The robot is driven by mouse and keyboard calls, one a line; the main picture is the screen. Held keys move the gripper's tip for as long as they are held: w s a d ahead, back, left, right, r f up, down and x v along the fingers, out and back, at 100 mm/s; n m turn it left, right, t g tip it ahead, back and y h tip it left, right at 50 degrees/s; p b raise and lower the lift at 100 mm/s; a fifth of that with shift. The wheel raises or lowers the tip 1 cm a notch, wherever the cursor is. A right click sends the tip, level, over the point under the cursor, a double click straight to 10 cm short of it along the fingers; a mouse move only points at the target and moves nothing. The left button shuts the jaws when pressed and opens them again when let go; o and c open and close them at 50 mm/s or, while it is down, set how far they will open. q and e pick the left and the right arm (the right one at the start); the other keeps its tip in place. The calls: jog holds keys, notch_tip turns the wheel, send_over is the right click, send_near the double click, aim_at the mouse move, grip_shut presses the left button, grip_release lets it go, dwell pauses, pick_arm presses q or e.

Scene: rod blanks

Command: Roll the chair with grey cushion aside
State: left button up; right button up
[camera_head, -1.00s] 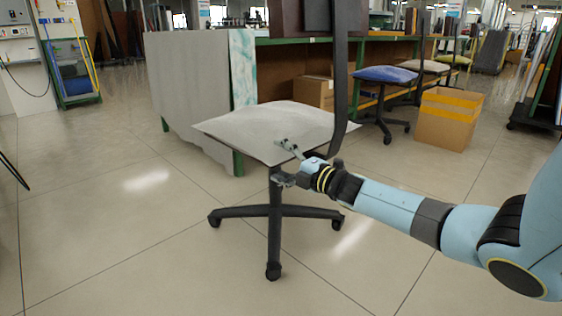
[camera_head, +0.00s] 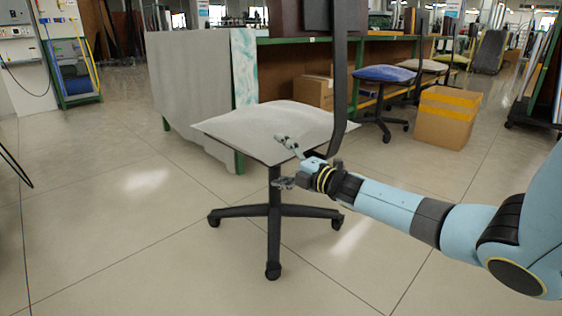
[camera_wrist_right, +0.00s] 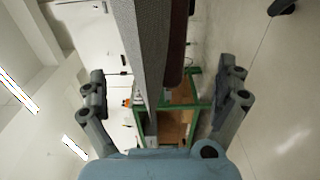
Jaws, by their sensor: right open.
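The chair with the grey cushion (camera_head: 262,124) stands upright in the middle of the head view, on a black five-spoke wheeled base (camera_head: 274,212) with a tall dark back post (camera_head: 340,80). My right gripper (camera_head: 283,162) is open at the seat's near right edge. One finger is above the cushion and the other below it. In the right wrist view the cushion (camera_wrist_right: 150,40) shows edge-on between the spread fingers of the gripper (camera_wrist_right: 165,85), with a visible gap on both sides. My left gripper is not in view.
A workbench with green frame (camera_head: 240,160) and a draped grey sheet (camera_head: 190,90) stands close behind the chair. A blue-cushioned chair (camera_head: 385,73) and a cardboard box (camera_head: 448,117) are at back right. The floor (camera_head: 110,220) to the left and front is clear.

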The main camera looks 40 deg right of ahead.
jog(key=s+d, duration=0.2)
jog(key=s, duration=0.9)
jog(key=shift+s, duration=0.4)
jog(key=shift+d, duration=0.1)
